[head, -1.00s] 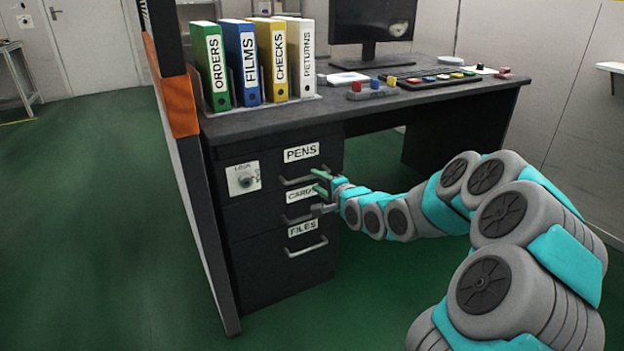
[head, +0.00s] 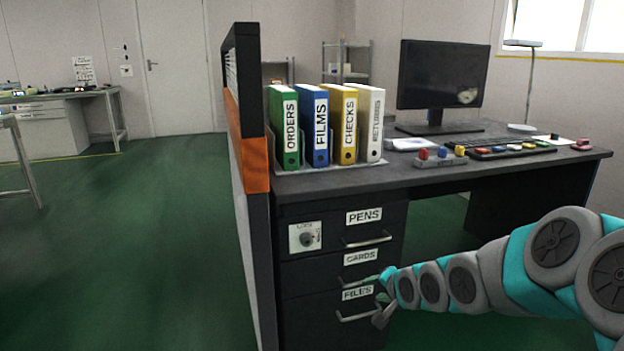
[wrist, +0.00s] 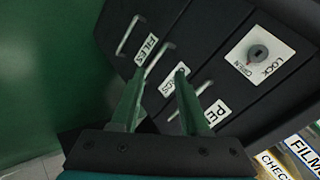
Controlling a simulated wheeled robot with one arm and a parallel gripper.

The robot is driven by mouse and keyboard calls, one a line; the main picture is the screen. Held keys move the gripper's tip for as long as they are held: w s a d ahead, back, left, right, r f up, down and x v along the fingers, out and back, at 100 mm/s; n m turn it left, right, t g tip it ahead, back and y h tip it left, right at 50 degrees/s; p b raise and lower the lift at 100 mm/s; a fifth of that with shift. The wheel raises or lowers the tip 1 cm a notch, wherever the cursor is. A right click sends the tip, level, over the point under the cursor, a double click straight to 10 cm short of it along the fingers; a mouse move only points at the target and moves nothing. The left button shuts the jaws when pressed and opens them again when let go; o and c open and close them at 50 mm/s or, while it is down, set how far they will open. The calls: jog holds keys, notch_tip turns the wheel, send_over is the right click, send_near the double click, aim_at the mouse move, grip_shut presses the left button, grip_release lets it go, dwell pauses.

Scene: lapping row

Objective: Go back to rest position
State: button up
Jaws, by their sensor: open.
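My gripper (head: 384,296) is at the front of the black drawer cabinet (head: 300,270), level with the CARDS and FILES drawers in the head view. In the wrist view my gripper (wrist: 157,100) has its two green fingers apart with nothing between them. The CARDS handle (wrist: 160,60) shows beyond the fingertips; I cannot tell whether a finger touches it. The PENS, CARDS and FILES drawers all look closed. The lock plate (head: 305,237) is beside the PENS drawer.
The desk (head: 450,165) carries binders (head: 330,125), a monitor (head: 442,80) and a tray of coloured pieces (head: 500,150). A partition (head: 250,200) stands at the cabinet's left. Green floor to its left is open, with another bench (head: 75,100) further back.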

jog(key=s+a+r+n+g+h+p, duration=0.1)
jog(key=s+n+g, duration=0.3)
jog(key=s, duration=1.6)
jog(key=s+r+n+g+h+p, duration=0.1)
jog(key=s+n+g, duration=0.4)
jog(key=s, duration=1.5)
jog(key=shift+a+r+g+p, duration=0.4)
jog(key=shift+r+g, duration=0.35)
jog(key=shift+g, duration=0.25)
